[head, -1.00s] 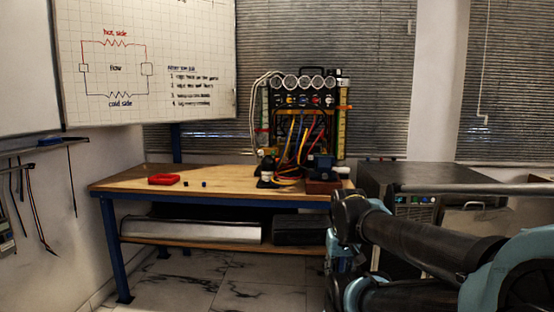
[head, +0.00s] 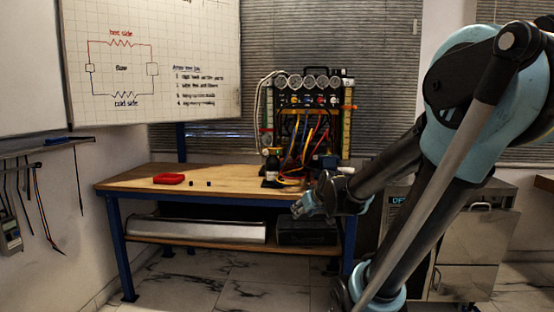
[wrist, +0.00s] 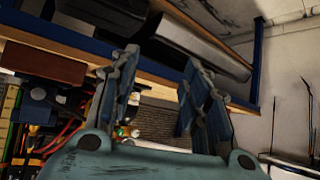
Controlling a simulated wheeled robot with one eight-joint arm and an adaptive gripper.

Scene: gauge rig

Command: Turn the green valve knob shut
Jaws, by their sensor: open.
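The gauge rig (head: 307,100) stands at the back right of the workbench. A row of small coloured knobs runs under its round gauges. They are too small and dark in the head view to tell which one is green. My gripper (head: 299,209) is in front of the bench's front edge, below the tabletop and well short of the rig. In the wrist view my gripper (wrist: 160,58) has its two fingers spread with nothing between them. The rig's hoses show upside down at the lower left there, and its knob row cannot be made out.
A silver box (head: 200,229) lies on the lower shelf. The tabletop's middle is clear.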

